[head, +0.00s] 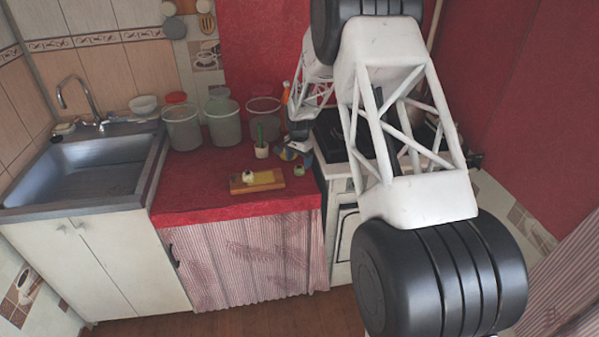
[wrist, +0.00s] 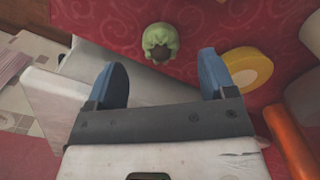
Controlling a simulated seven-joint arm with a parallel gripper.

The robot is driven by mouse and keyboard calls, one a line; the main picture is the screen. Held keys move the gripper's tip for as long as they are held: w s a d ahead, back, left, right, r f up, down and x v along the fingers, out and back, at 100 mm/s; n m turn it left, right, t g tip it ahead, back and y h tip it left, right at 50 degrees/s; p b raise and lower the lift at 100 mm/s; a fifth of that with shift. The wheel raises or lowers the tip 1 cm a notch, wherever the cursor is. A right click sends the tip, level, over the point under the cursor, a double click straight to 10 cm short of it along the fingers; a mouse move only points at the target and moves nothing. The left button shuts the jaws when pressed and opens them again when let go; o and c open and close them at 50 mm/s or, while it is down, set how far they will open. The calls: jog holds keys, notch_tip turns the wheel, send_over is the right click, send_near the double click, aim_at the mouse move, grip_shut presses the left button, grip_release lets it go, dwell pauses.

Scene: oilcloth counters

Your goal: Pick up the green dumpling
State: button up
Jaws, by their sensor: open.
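The green dumpling (wrist: 160,40), small and round with a dark spot on its near side, sits on the red oilcloth in the wrist view. In the head view the green dumpling (head: 299,170) is near the right edge of the red counter. My gripper (wrist: 163,60) is open and empty, its two blue fingers spread wide. In the wrist view the dumpling appears just beyond the fingertips, roughly centred between them and not touching either. In the head view my gripper (head: 296,156) is close to the dumpling, on its far side.
A yellow round thing (wrist: 247,68) lies close to the right finger, with an orange bottle (wrist: 288,140) nearby. A wooden board (head: 257,182) with a pale round item (head: 248,176) lies left of the dumpling. A cup (head: 261,150) and several buckets stand behind. The stove (head: 345,135) adjoins on the right.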

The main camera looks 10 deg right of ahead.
aim_at(300, 167)
jog(key=shift+w+d+f, duration=0.15)
jog(key=shift+f, duration=2.25)
jog(key=shift+c, duration=0.2)
jog(key=c, duration=0.6)
